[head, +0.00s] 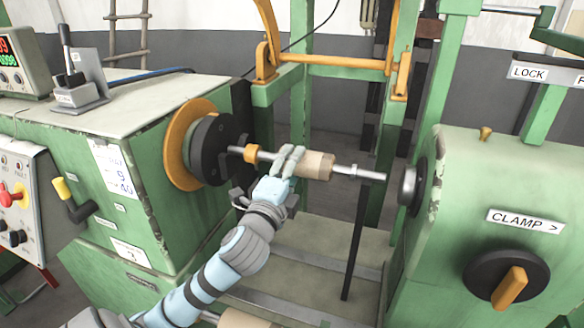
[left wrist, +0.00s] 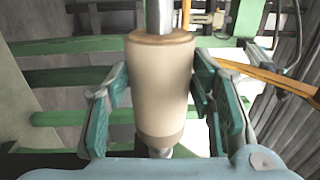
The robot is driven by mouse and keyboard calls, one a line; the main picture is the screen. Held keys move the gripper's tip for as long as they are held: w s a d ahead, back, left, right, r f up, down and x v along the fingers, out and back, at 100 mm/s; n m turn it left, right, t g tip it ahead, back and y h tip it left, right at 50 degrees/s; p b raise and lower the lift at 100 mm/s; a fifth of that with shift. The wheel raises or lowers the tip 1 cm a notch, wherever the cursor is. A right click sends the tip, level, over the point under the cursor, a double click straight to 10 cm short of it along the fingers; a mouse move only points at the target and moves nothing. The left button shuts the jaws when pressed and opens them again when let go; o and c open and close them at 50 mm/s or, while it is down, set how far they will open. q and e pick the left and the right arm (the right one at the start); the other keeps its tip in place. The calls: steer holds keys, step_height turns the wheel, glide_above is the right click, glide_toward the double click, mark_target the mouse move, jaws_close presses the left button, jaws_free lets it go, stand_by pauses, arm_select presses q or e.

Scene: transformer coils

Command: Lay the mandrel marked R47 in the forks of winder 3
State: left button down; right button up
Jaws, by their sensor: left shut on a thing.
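The mandrel is a tan cylinder (head: 314,166) on a thin metal shaft, with an orange collar (head: 251,153) near its left end. It lies almost level between the black chuck (head: 210,150) and the tailstock spindle (head: 408,186). My left gripper (head: 290,160) is shut on the tan cylinder, which also shows between the finger pads in the left wrist view (left wrist: 160,85). A dark slim post (head: 357,240) rises below the shaft's right part; I cannot tell whether it bears the shaft. No R47 mark is readable. My right gripper is not in view.
Another tan cylinder (head: 245,319) lies low at the bottom edge. The green headstock (head: 130,150) and the tailstock housing (head: 470,200) with its CLAMP knob (head: 507,280) flank the gap. An orange bar (head: 335,62) crosses above the mandrel.

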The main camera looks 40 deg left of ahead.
arm_select(q)
steer(key=shift+s+f, duration=0.1)
steer(key=shift+f, duration=0.15)
steer(key=c, duration=1.1)
jaws_free()
steer(key=o, duration=0.5)
steer(key=shift+f, duration=0.1)
steer(key=shift+c, duration=0.2)
